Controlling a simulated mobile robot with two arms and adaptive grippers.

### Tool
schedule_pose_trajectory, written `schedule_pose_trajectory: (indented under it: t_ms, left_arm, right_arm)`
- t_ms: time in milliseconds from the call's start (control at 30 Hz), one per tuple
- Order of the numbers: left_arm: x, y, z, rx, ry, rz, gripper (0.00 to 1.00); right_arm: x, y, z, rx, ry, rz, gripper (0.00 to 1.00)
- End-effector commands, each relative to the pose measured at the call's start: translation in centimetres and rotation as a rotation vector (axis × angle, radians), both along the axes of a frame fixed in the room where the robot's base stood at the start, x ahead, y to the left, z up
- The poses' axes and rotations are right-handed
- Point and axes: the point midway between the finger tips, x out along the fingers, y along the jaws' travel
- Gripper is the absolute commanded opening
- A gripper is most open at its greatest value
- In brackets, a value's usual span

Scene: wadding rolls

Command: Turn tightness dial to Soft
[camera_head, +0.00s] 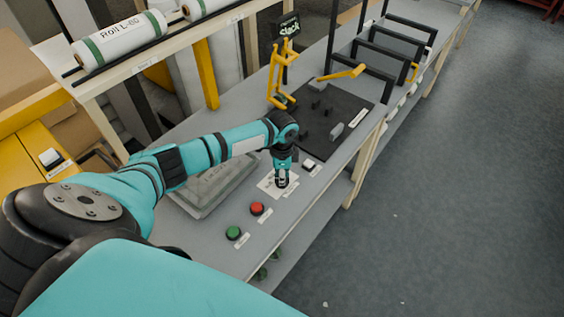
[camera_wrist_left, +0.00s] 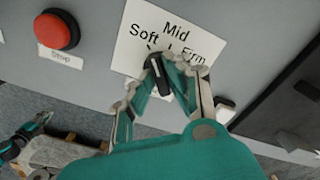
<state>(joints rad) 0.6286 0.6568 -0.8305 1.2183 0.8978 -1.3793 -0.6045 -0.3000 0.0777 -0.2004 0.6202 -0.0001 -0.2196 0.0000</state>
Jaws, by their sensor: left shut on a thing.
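The tightness dial (camera_wrist_left: 154,64) is a black knob with a light pointer mark, on a white card (camera_wrist_left: 130,58) printed Soft, Mid and Firm. The mark shows on the side toward the word Soft (camera_wrist_left: 145,34), but the fingers partly cover the dial, so I cannot tell its exact setting. My left gripper (camera_head: 281,184) points down over the card, its fingers closed around the dial, as the left wrist view (camera_wrist_left: 167,68) also shows. In the head view the gripper hides the dial. My right gripper is not in view.
A red button (camera_head: 257,208) labelled Stop and a green button (camera_head: 233,232) sit nearer on the grey bench, and a white button (camera_head: 309,164) is just beyond the card. A dark panel (camera_head: 345,105) with small fixtures lies farther along. The grey floor right of the bench is clear.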

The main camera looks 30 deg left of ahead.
Motion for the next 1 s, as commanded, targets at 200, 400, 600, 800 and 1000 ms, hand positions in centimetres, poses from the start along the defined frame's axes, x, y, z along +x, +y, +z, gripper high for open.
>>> schedule_pose_trajectory:
  t_ms: [200, 400, 600, 800, 1000]
  left_arm:
    - [0.0, 0.0, 0.2, -0.001, 0.0, 0.118, 0.0]
    - [0.0, 0.0, 0.1, 0.0, -0.001, 0.175, 0.0]
    - [0.1, 0.0, 0.0, 0.0, -0.001, 0.196, 0.0]
    - [0.1, 0.0, 0.0, 0.0, -0.001, 0.197, 0.0]
    - [0.1, 0.0, 0.1, 0.0, -0.001, 0.197, 0.22]
  right_arm:
    - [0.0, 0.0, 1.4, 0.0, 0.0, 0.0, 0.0]
    - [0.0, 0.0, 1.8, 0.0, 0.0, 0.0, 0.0]
    - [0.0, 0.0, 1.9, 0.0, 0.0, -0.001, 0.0]
    - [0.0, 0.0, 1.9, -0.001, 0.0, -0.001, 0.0]
    - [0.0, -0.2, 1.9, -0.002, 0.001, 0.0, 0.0]
